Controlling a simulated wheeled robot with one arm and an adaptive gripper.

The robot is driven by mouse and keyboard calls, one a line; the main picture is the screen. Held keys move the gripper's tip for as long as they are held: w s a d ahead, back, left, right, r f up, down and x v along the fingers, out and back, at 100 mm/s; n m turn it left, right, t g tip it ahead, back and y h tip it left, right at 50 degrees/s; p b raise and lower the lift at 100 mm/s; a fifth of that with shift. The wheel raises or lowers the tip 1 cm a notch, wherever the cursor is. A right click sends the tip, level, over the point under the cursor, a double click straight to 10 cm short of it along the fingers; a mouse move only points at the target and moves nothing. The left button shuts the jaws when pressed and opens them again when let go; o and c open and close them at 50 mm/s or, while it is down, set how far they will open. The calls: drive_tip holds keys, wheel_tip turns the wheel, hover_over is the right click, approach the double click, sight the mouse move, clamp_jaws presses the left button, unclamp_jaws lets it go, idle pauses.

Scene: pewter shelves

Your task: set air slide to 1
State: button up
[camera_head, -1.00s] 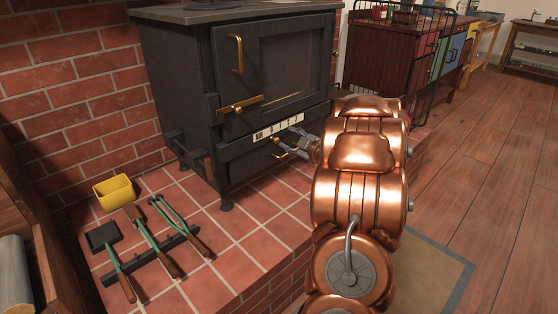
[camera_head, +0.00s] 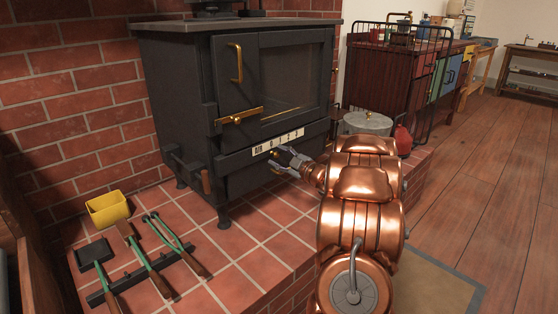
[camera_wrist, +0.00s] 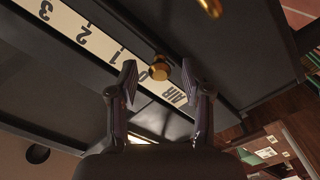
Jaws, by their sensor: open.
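The black stove (camera_head: 180,90) stands on the brick hearth. A white scale strip with 3, 2, 1, 0 and AIR runs across its front below the door (camera_head: 278,142); it is also large in the wrist view (camera_wrist: 82,30). The air slide's brass knob (camera_wrist: 160,70) sits by the 0 mark in the wrist view. My gripper (camera_head: 274,158) is at the stove front just below the strip. In the wrist view its two fingers (camera_wrist: 159,82) are spread, one on each side of the knob, with visible gaps. Whether they touch it cannot be told; the jaws look empty.
A brass door handle (camera_head: 236,62) and brass latch (camera_head: 240,115) are above the strip. Fire tools (camera_head: 150,260) and a yellow bucket (camera_head: 108,208) lie on the hearth at left. A lidded pot (camera_head: 367,123) and a red vessel (camera_head: 403,140) stand right of the stove.

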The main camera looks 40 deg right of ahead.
drive_tip(key=shift+w, duration=0.3)
drive_tip(key=shift+c, duration=0.3)
clamp_jaws()
